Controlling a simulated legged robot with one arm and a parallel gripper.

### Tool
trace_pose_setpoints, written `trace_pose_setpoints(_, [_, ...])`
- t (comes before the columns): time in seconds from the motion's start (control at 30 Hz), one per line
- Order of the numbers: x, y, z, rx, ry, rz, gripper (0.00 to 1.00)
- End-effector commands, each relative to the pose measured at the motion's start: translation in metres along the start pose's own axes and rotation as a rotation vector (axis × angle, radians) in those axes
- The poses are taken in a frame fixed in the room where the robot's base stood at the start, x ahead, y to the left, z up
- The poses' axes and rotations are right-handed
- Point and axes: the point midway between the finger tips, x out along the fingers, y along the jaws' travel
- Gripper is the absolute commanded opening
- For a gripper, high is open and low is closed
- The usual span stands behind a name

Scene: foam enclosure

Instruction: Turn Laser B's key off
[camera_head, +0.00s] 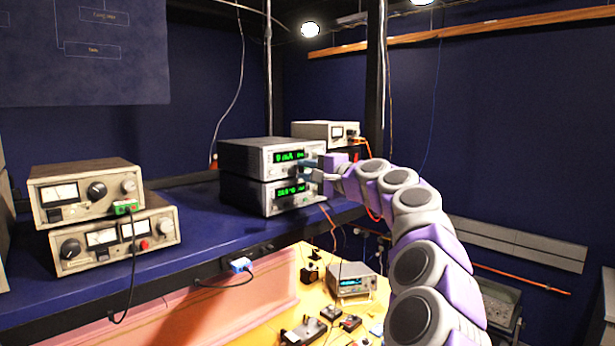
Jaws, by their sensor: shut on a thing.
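Two stacked grey laser controllers stand on the blue shelf. The upper unit (243,157) has a green display reading about "0 mA", and the lower unit (243,193) has a green display with digits too small to read surely. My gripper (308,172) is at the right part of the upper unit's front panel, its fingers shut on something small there. The key (304,165) itself is mostly hidden by the fingers, and I cannot tell its angle. I cannot read a label that says which unit is Laser B.
Two beige metered units (88,190) are stacked at the left of the shelf (190,222). Another beige unit (325,131) stands behind. A black post (375,90) rises behind my arm. Below, a yellow bench (290,322) holds a small instrument (352,281).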

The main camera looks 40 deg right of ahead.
Motion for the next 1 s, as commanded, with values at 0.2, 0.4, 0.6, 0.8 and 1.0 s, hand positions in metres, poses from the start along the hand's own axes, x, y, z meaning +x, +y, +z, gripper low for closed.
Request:
trace_pose_setpoints(0.2, [0.0026,0.0087,0.0001,-0.019,-0.005,0.015,0.0])
trace_pose_setpoints(0.4, [0.0025,0.0086,0.0001,-0.02,-0.006,0.015,0.0])
trace_pose_setpoints(0.6, [0.0024,0.0084,-0.0001,-0.019,-0.005,0.015,0.3])
trace_pose_setpoints(0.8, [0.0015,0.0052,-0.0001,-0.021,-0.003,0.009,0.49])
trace_pose_setpoints(1.0, [-0.0004,0.0026,0.0007,-0.022,-0.002,0.005,0.49])
